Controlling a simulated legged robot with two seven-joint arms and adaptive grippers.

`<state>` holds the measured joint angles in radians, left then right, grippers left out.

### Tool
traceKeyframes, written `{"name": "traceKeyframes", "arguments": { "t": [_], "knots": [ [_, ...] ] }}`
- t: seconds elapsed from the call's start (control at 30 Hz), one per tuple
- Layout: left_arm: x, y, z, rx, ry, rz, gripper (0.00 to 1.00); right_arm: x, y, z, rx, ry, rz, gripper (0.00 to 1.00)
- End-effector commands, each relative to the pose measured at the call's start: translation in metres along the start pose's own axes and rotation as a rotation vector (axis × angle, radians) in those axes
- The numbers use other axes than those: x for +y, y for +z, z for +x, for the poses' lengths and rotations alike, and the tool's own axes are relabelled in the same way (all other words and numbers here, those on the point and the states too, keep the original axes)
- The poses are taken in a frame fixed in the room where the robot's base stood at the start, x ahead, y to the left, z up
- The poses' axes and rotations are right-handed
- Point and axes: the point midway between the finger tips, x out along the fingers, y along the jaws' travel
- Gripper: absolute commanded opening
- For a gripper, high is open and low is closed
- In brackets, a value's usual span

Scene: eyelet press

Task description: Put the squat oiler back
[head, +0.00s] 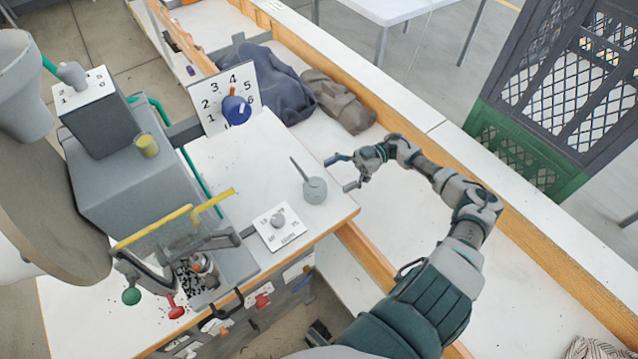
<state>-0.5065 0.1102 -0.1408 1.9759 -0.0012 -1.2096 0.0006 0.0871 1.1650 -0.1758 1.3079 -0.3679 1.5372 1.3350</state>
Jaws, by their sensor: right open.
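The squat oiler (315,190) is a small grey round can with a thin spout that points up and to the left. It stands on the white bench top (245,160) near its right edge. My right gripper (345,172) is open, just to the right of the oiler, with its fingers pointing left toward it. It looks empty and apart from the oiler. My left gripper is not in view.
The grey eyelet press (130,185) with yellow bars stands at left. A numbered dial board (228,97) with a blue knob stands behind. A small white dial plate (280,226) lies near the front edge. Dark cloth bundles (262,82) lie at the back.

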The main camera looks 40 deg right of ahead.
Motion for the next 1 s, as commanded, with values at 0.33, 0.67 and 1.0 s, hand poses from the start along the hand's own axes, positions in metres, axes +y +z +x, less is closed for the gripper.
{"name": "traceKeyframes", "arguments": {
  "t": [0.33, 0.67, 1.0],
  "knots": [
    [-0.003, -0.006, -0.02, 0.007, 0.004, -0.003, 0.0, 0.0, -0.001, -0.043, -0.003, 0.0, -0.001, 0.94],
    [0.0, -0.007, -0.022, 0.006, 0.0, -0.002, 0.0, 0.0, -0.001, -0.046, -0.001, -0.001, -0.001, 0.94],
    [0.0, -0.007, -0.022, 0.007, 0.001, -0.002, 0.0, 0.0, -0.005, -0.048, 0.001, 0.0, -0.004, 0.94]
  ]
}}
